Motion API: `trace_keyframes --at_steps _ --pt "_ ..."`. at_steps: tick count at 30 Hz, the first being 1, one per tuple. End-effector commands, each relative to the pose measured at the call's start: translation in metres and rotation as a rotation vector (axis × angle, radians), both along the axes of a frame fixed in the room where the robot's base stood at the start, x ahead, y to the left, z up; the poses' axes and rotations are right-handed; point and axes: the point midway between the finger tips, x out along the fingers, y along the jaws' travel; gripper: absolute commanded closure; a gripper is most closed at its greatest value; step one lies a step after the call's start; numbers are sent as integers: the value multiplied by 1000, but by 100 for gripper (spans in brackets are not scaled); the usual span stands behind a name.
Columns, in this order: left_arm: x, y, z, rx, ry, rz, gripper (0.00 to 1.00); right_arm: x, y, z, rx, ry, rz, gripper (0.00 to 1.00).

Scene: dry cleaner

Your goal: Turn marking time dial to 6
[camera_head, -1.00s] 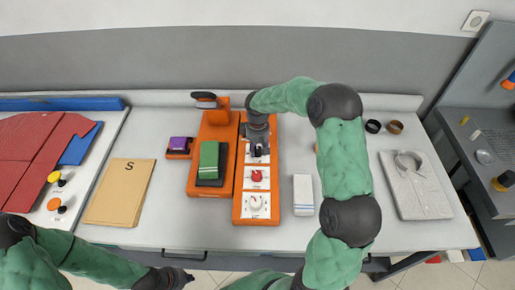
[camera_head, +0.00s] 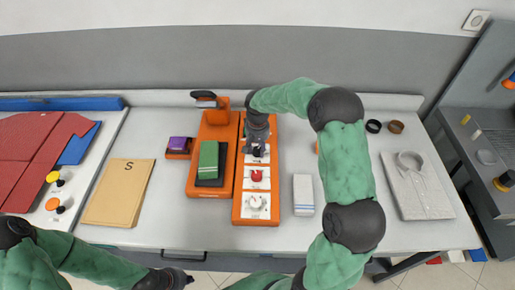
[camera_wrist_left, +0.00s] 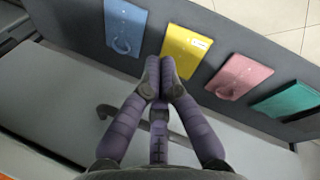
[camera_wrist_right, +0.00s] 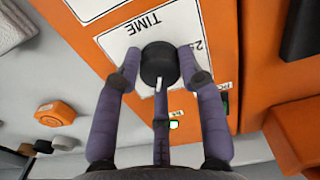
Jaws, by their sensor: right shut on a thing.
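The marking time dial is a round black knob with a white pointer line (camera_wrist_right: 158,63), on a white plate marked "TIME", with part of a number at its right. My right gripper (camera_wrist_right: 159,70) is shut around this knob, a finger at each side. In the head view the right gripper (camera_head: 257,150) is over the top plate of the orange panel (camera_head: 242,183) and partly hides the knob. The number at the pointer cannot be read. My left gripper (camera_head: 180,279) is at the table's front edge; its fingertips (camera_wrist_left: 158,78) are together and empty.
Below it on the panel are a red knob (camera_head: 256,174) and a white knob (camera_head: 257,204).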

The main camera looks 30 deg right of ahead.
Motion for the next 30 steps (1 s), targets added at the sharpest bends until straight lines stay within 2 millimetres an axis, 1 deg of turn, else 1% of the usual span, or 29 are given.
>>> trace_keyframes --at_steps 6,17,18,20,21,30 --pt "0 0 0 0 0 0 100 0 0 -1 0 1 -31 93" --pt "0 0 0 0 0 0 100 0 0 -1 0 1 -34 93" --pt "0 0 0 0 0 0 100 0 0 -1 0 1 -34 55" --pt "0 0 0 0 0 0 100 0 0 -1 0 1 -33 38" --pt "0 0 0 0 0 0 100 0 0 -1 0 1 -33 37" --pt "0 0 -1 0 0 0 100 0 0 0 0 0 -33 37"
